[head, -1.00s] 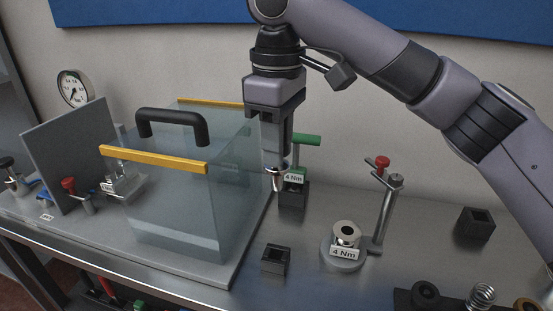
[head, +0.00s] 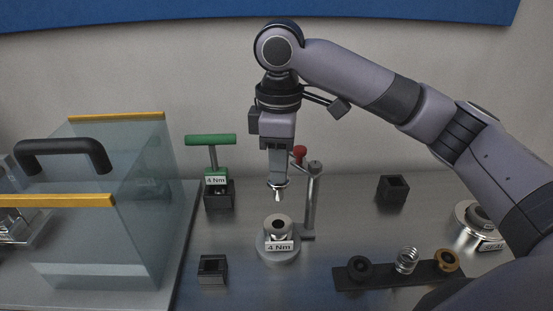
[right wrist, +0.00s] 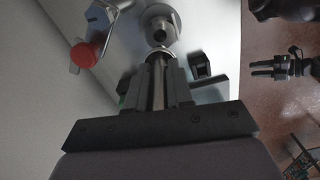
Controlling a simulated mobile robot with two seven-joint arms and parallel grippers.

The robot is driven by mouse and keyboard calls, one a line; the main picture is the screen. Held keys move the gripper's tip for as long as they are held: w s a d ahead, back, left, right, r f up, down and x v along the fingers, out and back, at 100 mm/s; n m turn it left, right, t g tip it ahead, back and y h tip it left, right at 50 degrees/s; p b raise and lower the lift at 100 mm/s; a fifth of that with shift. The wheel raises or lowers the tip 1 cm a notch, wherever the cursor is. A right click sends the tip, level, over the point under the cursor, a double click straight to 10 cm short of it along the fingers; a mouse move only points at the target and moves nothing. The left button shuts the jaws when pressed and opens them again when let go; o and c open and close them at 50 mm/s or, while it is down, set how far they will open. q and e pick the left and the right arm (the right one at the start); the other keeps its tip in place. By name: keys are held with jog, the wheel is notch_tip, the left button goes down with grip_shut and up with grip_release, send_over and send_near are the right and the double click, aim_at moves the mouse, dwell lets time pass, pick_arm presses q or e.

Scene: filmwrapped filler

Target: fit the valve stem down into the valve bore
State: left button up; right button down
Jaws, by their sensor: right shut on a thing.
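My right gripper (head: 277,182) points down and is shut on the valve stem (head: 277,194), a small shiny metal piece whose lower end shows below the fingers. The stem is upright, above the valve body (head: 279,228), with a visible gap between them. The valve body is a metal cylinder with a dark bore in its top, on a round base with a "4 Nm" label. In the right wrist view the valve body (right wrist: 161,28) lies just beyond the fingertips. A dark two-pronged shape (right wrist: 268,68) at that view's right looks like my left gripper; its opening is unclear.
A post with a red knob (head: 299,151) stands close behind the valve body. A green-handled tool (head: 210,141) sits in a black holder at left. Empty black sockets (head: 212,270) (head: 392,188) stand around. A dark strip (head: 385,276) holds rings and a spring. A clear cover (head: 120,235) fills the left.

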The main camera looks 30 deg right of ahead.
aim_at(279, 199)
jog(key=shift+f, duration=0.1)
jog(key=shift+f+b, duration=0.55)
jog(key=shift+f, duration=2.25)
jog(key=shift+p, duration=0.55)
jog(key=shift+f+b, duration=0.3)
jog(key=shift+f, duration=2.25)
jog(key=c, duration=0.9)
grip_release()
jog(key=shift+r, duration=3.6)
